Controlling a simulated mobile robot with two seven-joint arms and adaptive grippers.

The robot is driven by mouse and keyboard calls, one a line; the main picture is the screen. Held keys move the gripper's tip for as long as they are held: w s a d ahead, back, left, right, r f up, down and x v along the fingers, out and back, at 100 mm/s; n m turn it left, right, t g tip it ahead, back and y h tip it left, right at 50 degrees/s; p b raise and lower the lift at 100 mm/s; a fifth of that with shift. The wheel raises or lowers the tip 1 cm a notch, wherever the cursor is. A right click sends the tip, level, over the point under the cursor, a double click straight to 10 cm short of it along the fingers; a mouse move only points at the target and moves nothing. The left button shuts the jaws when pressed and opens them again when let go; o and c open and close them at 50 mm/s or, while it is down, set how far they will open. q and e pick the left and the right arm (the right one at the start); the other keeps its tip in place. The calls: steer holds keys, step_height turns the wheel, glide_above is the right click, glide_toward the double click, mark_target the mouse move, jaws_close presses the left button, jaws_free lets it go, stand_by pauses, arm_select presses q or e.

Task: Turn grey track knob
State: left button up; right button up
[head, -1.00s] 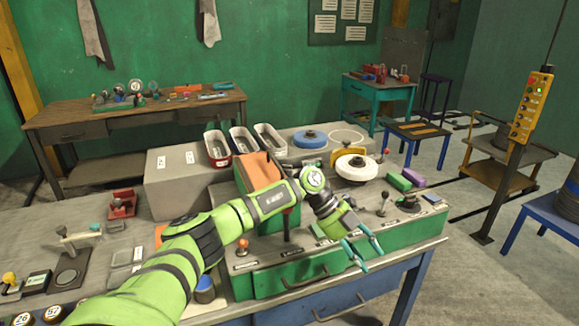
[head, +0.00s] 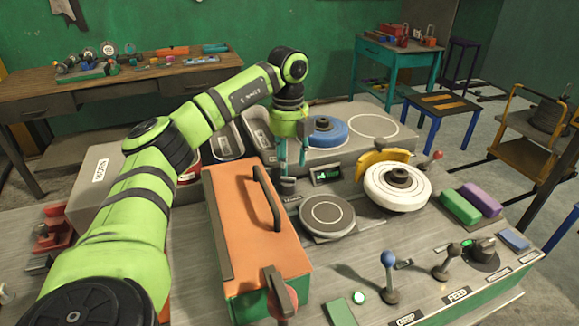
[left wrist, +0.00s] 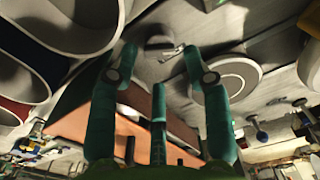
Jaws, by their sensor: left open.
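A small grey knob (head: 288,186) stands on the bench panel behind the round grey plate, with a label too small to read beside it. It looks like the track knob, and it also shows in the left wrist view (left wrist: 158,43). My left gripper (head: 291,166) points down just above the knob, its teal fingers apart and empty. In the left wrist view the fingers (left wrist: 160,54) spread to either side of the knob. I cannot tell whether they touch it. My right gripper is not in view.
An orange-topped box with a handle (head: 240,225) stands at the near left of the knob. A round grey plate (head: 327,214), a small display (head: 327,175) and a white wheel (head: 385,200) lie to the right. Grey bins (head: 228,142) stand behind left. Levers (head: 389,275) rise in front.

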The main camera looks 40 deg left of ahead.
mark_target(287, 177)
arm_select(q)
steer(key=shift+a, duration=0.15)
steer(key=f, duration=0.1)
steer(key=s+f+p, duration=0.1)
steer(key=shift+d+f, duration=0.3)
steer(key=shift+d, duration=0.1)
step_height(287, 177, down, 2)
steer(key=shift+a+f+p, duration=0.1)
steer(key=shift+f+p, duration=0.15)
steer(key=shift+p, duration=0.1)
steer(key=shift+w+f, duration=0.15)
steer(key=shift+f, duration=0.45)
steer(key=c, duration=0.7)
steer(key=shift+c, duration=1)
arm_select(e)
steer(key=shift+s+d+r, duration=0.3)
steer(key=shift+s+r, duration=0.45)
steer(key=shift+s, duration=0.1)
